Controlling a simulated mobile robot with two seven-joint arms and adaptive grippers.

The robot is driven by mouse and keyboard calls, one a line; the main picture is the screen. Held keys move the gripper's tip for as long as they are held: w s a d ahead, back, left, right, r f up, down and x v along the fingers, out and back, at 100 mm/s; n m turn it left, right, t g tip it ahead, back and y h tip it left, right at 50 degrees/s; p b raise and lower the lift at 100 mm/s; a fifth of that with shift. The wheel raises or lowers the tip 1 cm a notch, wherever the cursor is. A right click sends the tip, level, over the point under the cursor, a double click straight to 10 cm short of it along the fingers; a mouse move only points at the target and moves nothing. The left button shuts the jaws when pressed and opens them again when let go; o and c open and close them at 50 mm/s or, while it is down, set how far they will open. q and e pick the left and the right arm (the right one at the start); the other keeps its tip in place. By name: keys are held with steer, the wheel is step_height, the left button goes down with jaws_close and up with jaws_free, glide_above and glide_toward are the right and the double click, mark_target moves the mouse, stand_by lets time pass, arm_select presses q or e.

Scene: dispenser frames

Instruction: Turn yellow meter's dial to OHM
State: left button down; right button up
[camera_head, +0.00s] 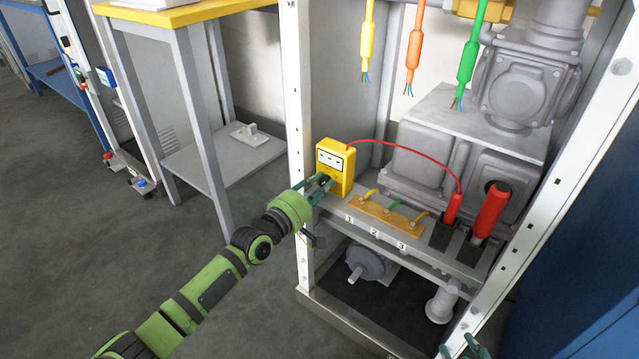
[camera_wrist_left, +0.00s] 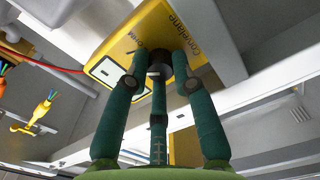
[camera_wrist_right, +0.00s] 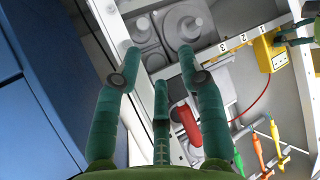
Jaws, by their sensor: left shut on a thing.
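The yellow meter (camera_head: 347,168) stands upright at the left end of the grey shelf. Its pale screen (camera_head: 331,160) faces the left arm. My left gripper (camera_head: 322,184) is at the lower front of the meter, with its fingers closed around the dark dial. In the left wrist view the yellow meter (camera_wrist_left: 112,50) shows its dark dial (camera_wrist_left: 158,68) between the fingers. Lettering shows beside the dial, partly hidden, so the dial's setting cannot be read. My right gripper (camera_wrist_right: 160,62) is open and empty, away from the meter, at the lower right of the head view.
A red cable (camera_head: 405,148) runs from the meter to a red probe (camera_head: 453,208); a second red probe (camera_head: 490,210) stands beside it. Numbered terminals sit on a yellow strip (camera_head: 388,215). Yellow, orange and green cables (camera_head: 468,60) hang above. White frame posts (camera_head: 297,120) flank the shelf.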

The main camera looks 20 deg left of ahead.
arm_select(q)
steer(key=m, duration=0.2)
steer(key=m+p, duration=0.1)
steer(key=shift+a+r+m, duration=0.15)
steer(key=shift+a+m, duration=0.05)
steer(key=shift+m, duration=0.2)
steer(key=m+p, duration=0.1)
steer(key=m, duration=0.1)
steer(key=shift+m, duration=0.3)
steer(key=shift+m+p, duration=0.45)
steer(key=shift+m, duration=0.35)
steer(key=shift+w+r+m+p, duration=0.1)
steer(key=shift+m+p, duration=0.35)
steer(key=shift+m, duration=0.85)
arm_select(e)
steer(key=s+d+f+g+h, duration=0.2)
steer(key=s+d+f+g, duration=0.2)
steer(key=s+f+g, duration=0.4)
steer(key=shift+s+d+f+m, duration=0.35)
steer(key=shift+s+f, duration=0.9)
steer(key=shift+f, duration=0.55)
arm_select(q)
steer(key=c, duration=1)
jaws_free()
steer(key=shift+c, duration=0.2)
arm_select(e)
steer(key=shift+a, duration=0.1)
arm_select(q)
steer(key=shift+d, duration=0.1)
